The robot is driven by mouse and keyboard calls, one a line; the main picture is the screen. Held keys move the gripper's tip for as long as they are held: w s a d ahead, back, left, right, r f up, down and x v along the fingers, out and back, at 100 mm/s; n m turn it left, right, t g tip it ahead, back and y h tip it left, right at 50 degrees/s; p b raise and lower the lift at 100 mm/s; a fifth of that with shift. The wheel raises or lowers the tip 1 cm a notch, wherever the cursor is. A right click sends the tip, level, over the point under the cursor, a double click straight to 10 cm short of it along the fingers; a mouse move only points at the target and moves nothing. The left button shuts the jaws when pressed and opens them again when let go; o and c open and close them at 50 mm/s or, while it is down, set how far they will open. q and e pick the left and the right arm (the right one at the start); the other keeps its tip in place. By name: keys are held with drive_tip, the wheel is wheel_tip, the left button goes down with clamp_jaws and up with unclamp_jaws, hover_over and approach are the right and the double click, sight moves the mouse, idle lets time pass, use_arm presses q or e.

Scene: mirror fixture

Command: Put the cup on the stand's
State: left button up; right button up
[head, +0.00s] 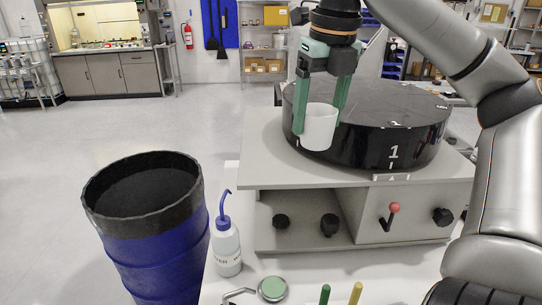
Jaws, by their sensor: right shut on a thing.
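A white cup (319,127) is held between the green fingers of my right gripper (322,108). The gripper points down and is shut on the cup. The cup hangs in front of the black round drum (390,155) marked "1", which sits on a grey stand (262,168). The cup's base shows near the stand's top at its front left; I cannot tell whether it touches. My left gripper is not in view.
A blue barrel (160,255) with a black rim stands at the left. A wash bottle (227,247) stands on the white table in front of the stand. A small round green-topped item (272,289) and green and yellow sticks are at the front. Knobs and a red-tipped lever (393,209) stick out from the stand's front.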

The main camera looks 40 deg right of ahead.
drive_tip(key=w+f, duration=0.2)
drive_tip(key=w, duration=0.1)
drive_tip(key=w+d+f, duration=0.1)
drive_tip(key=w+f, duration=0.2)
drive_tip(key=w, duration=0.1)
drive_tip(key=w+d+f, duration=0.1)
drive_tip(key=w+f, duration=0.2)
drive_tip(key=w, duration=0.1)
drive_tip(key=shift+w+d+f, duration=0.1)
drive_tip(key=shift+w+f, duration=0.1)
drive_tip(key=shift+w, duration=0.05)
drive_tip(key=shift+w+d+f, duration=0.1)
drive_tip(key=shift+w+f, duration=0.3)
drive_tip(key=shift+f, duration=1.65)
drive_tip(key=shift+f, duration=0.1)
drive_tip(key=o, duration=1.2)
drive_tip(key=shift+s+a+r, duration=0.1)
drive_tip(key=shift+s+r, duration=0.15)
drive_tip(key=shift+r, duration=1.75)
drive_tip(key=shift+s+a+r, duration=0.1)
drive_tip(key=shift+s+r, duration=0.2)
drive_tip(key=shift+r, duration=1.75)
drive_tip(key=shift+s+a+r, duration=0.1)
drive_tip(key=shift+s+r, duration=0.15)
drive_tip(key=shift+r, duration=1.75)
